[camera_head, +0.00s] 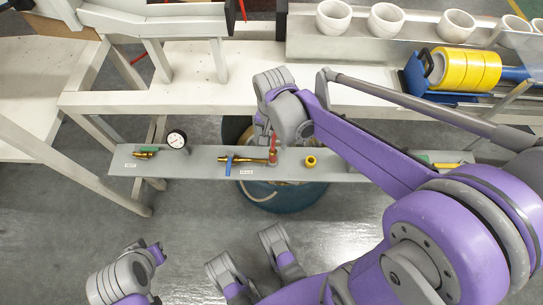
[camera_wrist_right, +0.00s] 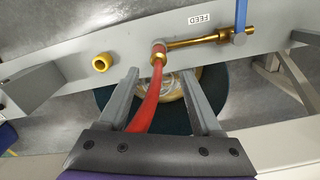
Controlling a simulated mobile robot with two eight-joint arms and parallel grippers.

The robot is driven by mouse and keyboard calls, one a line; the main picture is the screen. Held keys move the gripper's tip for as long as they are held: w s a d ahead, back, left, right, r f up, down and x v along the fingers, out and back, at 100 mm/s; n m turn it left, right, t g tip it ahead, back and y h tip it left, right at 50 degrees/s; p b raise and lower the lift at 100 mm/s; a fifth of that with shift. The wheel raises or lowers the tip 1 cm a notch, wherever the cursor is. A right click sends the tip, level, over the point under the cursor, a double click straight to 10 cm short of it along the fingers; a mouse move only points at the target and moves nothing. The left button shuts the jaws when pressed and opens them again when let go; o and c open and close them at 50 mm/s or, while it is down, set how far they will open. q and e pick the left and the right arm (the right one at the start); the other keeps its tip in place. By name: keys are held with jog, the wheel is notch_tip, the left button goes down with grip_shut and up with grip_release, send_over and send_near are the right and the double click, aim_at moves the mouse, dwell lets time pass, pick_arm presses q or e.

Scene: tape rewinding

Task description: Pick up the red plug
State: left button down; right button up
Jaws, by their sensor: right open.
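The red plug (camera_head: 274,146) stands at the end of a brass fitting (camera_head: 243,159) on a narrow grey shelf. In the right wrist view the red plug (camera_wrist_right: 147,105) looks like a curved red hose running from a brass collar toward my palm. My right gripper (camera_wrist_right: 160,74) is open, with its two fingers apart on either side of the red hose. In the head view my right gripper (camera_head: 275,130) is above the plug, partly hidden by its own wrist.
A blue valve handle (camera_head: 229,165) sits left of the plug, and a loose brass ring (camera_head: 310,161) right of it. A gauge (camera_head: 177,140) is farther left. A dark round bucket (camera_head: 290,197) is below the shelf. Yellow rolls (camera_head: 465,69) and white cups (camera_head: 387,19) are at the back.

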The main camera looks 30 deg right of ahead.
aim_at(273, 151)
notch_tip(273, 151, down, 3)
jog(key=shift+r+b, duration=0.1)
jog(key=shift+b, duration=0.25)
jog(key=f, duration=0.1)
jog(key=f+b, duration=0.1)
jog(key=f, duration=0.1)
jog(key=f+b, duration=0.1)
jog(key=f, duration=0.1)
jog(key=shift+s+a+f, duration=0.15)
jog(key=shift+s, duration=0.15)
grip_shut()
